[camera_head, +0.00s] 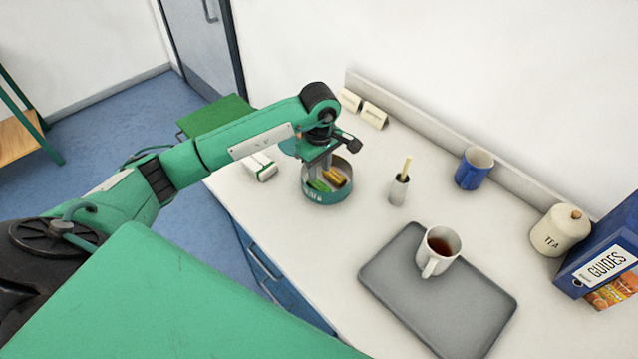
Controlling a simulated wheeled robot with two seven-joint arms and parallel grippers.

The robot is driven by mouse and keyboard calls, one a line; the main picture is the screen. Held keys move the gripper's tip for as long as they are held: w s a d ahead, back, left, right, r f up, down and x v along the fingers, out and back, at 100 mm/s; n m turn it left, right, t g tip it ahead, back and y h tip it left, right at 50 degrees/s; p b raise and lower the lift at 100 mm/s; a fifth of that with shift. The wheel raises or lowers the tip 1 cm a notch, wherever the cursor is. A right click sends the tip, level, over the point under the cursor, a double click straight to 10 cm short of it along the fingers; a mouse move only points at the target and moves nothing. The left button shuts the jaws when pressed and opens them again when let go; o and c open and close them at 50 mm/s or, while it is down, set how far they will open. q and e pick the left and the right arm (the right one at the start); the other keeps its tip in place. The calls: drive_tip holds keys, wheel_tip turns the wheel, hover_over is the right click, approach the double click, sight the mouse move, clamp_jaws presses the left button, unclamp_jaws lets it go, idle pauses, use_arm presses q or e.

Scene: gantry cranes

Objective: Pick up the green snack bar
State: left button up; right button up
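The green snack bar (318,186) lies in a round teal tin (327,197) on the white counter. An orange-brown bar (335,177) lies beside it in the same tin. My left gripper (318,171) points down at the tin from above, with its fingers at the green bar's end. The fingers are small and partly overlap the bar, so I cannot tell whether they are open or touch it. My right gripper is not in view.
A grey tray (460,307) with a white mug of tea (437,252) sits in front. A pot with a stick (399,188), a blue mug (474,168), a tea jar (560,230) and a blue binder (610,250) stand to the right. A white box (261,168) is left of the tin.

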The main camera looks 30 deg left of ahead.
sight(318, 183)
use_arm(q)
drive_tip(key=shift+f+p, duration=0.4)
wheel_tip(318, 183, down, 4)
drive_tip(key=shift+a+f+p, duration=0.1)
drive_tip(key=shift+a+p, duration=0.05)
drive_tip(key=shift+p, duration=1)
drive_tip(key=shift+f, duration=0.25)
drive_tip(key=c, duration=0.6)
drive_tip(key=shift+r, duration=0.1)
